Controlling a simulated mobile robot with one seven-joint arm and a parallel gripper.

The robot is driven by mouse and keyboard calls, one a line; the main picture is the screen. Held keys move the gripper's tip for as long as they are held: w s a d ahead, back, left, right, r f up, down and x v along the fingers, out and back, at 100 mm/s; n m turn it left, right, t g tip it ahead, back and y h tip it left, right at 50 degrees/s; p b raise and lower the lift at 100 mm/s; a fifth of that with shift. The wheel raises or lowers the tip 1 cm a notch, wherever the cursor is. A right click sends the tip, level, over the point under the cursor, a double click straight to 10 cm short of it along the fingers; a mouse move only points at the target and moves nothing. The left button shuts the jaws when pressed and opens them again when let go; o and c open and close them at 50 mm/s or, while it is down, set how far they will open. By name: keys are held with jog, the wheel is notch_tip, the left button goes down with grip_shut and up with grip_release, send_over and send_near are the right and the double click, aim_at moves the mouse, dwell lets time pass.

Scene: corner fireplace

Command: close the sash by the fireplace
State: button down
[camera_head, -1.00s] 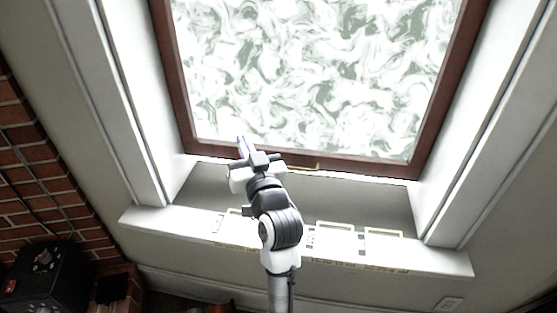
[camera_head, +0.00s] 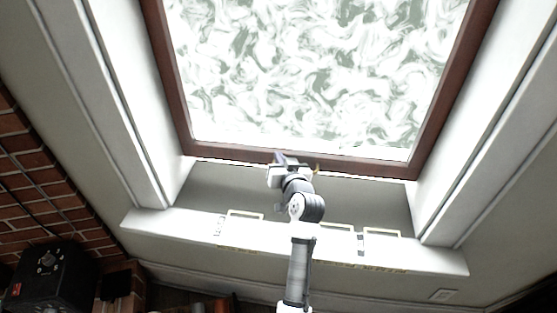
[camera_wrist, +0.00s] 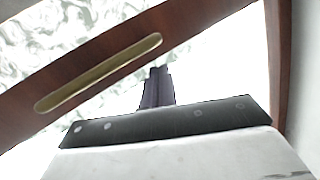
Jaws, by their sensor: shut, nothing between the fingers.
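The sash is a brown-framed window with a swirled white and grey-green pane; its bottom rail (camera_head: 365,168) shows in the head view. A bright strip shows under this rail, and in the wrist view bright light shows below the brown rail (camera_wrist: 215,22), so the sash seems to stand ajar. A brass handle (camera_wrist: 98,73) runs along the rail; a bit of it (camera_head: 317,168) shows right of my gripper in the head view. My gripper (camera_head: 279,156) is shut and empty at the bottom rail. Its dark fingers (camera_wrist: 157,85) point toward the rail; contact cannot be told.
A white sill (camera_head: 190,222) with several pale-yellow-edged frames lies below the sash. White reveals (camera_head: 130,110) flank the window. A brick wall (camera_head: 35,180) and a black box with knobs (camera_head: 50,270) stand at left.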

jog(key=shift+a+f, duration=0.25)
jog(key=shift+f, duration=0.65)
notch_tip(320, 180, down, 5)
jog(key=b, duration=0.4)
jog(key=shift+r, duration=0.25)
